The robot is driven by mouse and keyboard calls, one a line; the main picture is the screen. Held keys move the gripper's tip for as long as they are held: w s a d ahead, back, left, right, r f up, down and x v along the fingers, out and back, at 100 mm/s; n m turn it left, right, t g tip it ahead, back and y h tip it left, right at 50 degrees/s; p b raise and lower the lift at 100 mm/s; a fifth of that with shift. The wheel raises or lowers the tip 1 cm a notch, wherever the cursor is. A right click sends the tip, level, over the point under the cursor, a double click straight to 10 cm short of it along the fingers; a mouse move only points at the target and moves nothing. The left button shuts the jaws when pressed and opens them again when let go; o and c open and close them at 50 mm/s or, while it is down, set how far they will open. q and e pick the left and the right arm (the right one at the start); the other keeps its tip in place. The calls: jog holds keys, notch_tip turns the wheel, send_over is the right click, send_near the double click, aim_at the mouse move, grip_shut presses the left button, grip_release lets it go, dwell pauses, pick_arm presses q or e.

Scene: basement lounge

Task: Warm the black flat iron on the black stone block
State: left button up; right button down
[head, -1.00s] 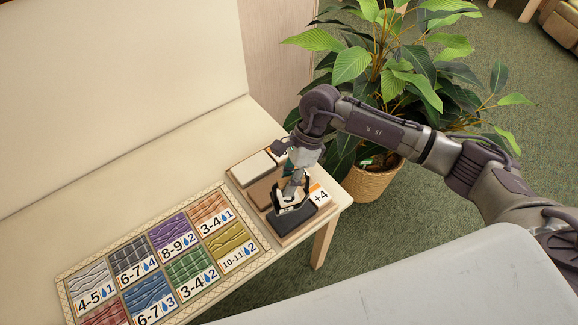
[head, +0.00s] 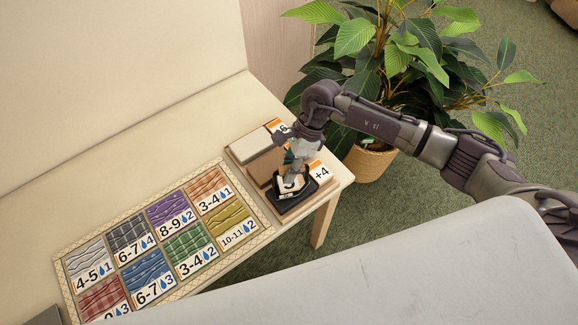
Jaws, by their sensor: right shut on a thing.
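My right gripper (head: 291,182) is at the right end of the bench, over a tray (head: 268,203), and points down. It is shut on the black flat iron (head: 303,190), which its fingers partly cover. The black stone block (head: 288,208) shows as a dark edge just beneath the iron, in the tray's front part. The iron appears to be on or very close over the block; I cannot tell whether they touch. My left gripper is not in view.
The tray also has a pale block (head: 247,146), a brown block (head: 264,167) and a "+4" tile (head: 321,172). A patterned board (head: 160,245) with coloured fabric squares lies to the left. A potted plant (head: 370,160) stands behind my arm. A grey surface (head: 430,265) fills the lower right.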

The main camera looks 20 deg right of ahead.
jog(key=shift+f+b, duration=0.35)
jog(key=shift+b, duration=0.15)
dwell(0.5)
jog(key=shift+s+f+b, duration=0.25)
jog(key=shift+f+b, duration=0.05)
jog(key=shift+b, duration=0.05)
dwell(2.3)
jog(key=shift+w+r+p, duration=0.15)
jog(key=shift+r+p, duration=0.7)
jog(key=shift+r, duration=0.8)
jog(key=shift+w+r+p, duration=0.1)
jog(key=shift+r+p, duration=0.75)
jog(key=shift+r, duration=0.75)
